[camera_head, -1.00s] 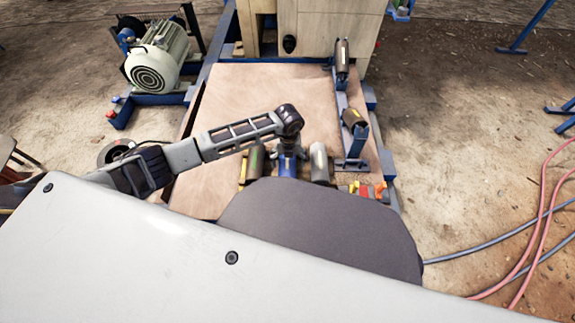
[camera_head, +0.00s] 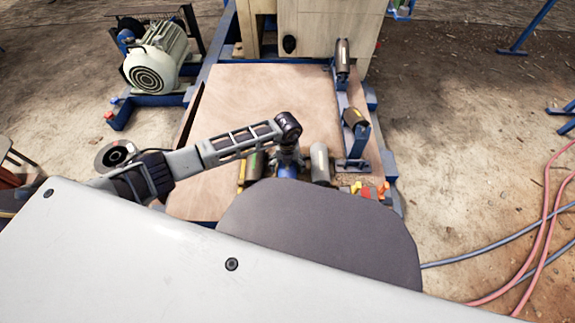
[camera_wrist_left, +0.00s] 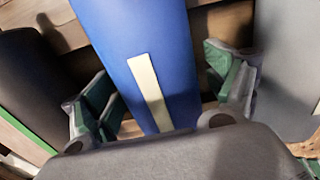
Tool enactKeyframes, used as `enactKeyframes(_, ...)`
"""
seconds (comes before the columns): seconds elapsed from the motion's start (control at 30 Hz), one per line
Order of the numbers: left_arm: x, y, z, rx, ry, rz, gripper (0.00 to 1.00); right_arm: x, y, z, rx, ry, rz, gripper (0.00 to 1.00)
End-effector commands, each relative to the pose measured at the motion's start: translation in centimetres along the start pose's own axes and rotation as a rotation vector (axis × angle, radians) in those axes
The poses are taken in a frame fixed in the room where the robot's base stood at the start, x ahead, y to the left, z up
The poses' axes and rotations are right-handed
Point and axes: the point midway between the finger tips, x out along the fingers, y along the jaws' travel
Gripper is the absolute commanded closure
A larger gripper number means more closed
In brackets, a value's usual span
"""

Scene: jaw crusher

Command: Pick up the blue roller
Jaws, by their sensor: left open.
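The blue roller (camera_wrist_left: 150,60) fills the middle of the left wrist view, with a pale strip along it. In the head view the blue roller (camera_head: 287,171) shows only in part, below my left wrist and behind my dark body part. My left gripper (camera_wrist_left: 165,105) is open, with one green-padded finger on each side of the blue roller. I cannot tell whether the fingers touch it. In the head view my left gripper (camera_head: 288,158) is over the roller and mostly hidden by the wrist. My right gripper is not in view.
A dark roller (camera_head: 252,166) lies left of the blue one and a grey roller (camera_head: 320,163) lies right of it, both close. Two more rollers sit on a blue frame (camera_head: 357,140) at right. The wooden board (camera_head: 240,95) is clear behind the arm.

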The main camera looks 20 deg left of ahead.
Motion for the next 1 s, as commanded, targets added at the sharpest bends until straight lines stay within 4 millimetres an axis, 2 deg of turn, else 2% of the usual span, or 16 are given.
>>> enactKeyframes(0.07,-0.01,0.0,0.0,0.0,0.0,0.0,0.13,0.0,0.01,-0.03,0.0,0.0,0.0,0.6)
enactKeyframes(0.17,-0.01,0.0,0.01,0.0,0.0,0.0,0.25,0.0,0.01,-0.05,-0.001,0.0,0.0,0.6)
enactKeyframes(0.7,-0.01,0.0,0.01,0.0,0.0,0.0,0.94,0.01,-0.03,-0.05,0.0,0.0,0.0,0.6)
enactKeyframes(1.0,-0.23,-0.08,0.12,0.0,-0.003,-0.002,0.95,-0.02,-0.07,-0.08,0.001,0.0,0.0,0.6)
